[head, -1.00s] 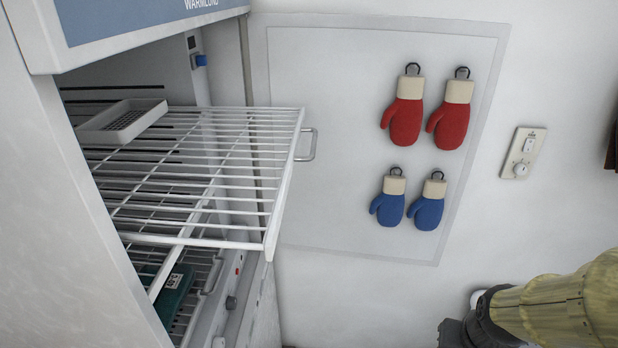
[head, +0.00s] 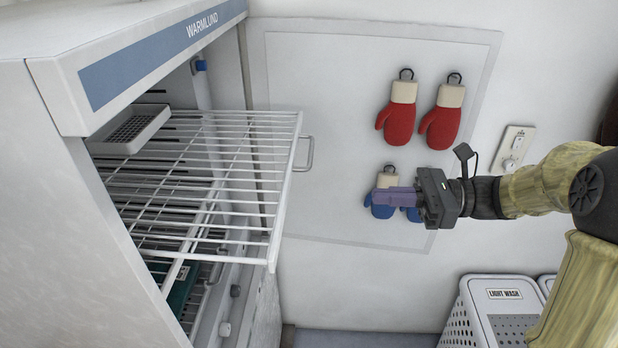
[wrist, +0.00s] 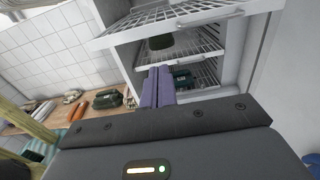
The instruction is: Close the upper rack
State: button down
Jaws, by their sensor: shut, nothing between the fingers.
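The upper rack (head: 190,195), a white wire shelf, is pulled well out of the white cabinet (head: 70,200) labelled WARMLUND. A wire handle (head: 304,154) sticks out from its front edge. A pale slotted tray (head: 132,128) rests at its back left. My gripper (head: 368,198), with purple fingers, is shut and empty. It is in the air to the right of the rack, apart from it, and points toward the cabinet. In the wrist view the fingers (wrist: 158,86) show shut together, with the upper rack (wrist: 170,18) above them.
Red mittens (head: 397,118) and blue mittens hang on the wall panel. A LIGHT WASH basket (head: 480,310) stands at lower right. A counter (wrist: 105,115) with items shows in the wrist view.

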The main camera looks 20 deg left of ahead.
jog(key=shift+w+r+y, duration=0.1)
jog(key=shift+r+y, duration=0.2)
jog(key=shift+r, duration=0.05)
jog(key=shift+a, duration=0.1)
jog(key=p+x, duration=0.5)
jog(key=x, duration=0.8)
jog(key=shift+a, duration=0.4)
jog(key=shift+a+f, duration=0.1)
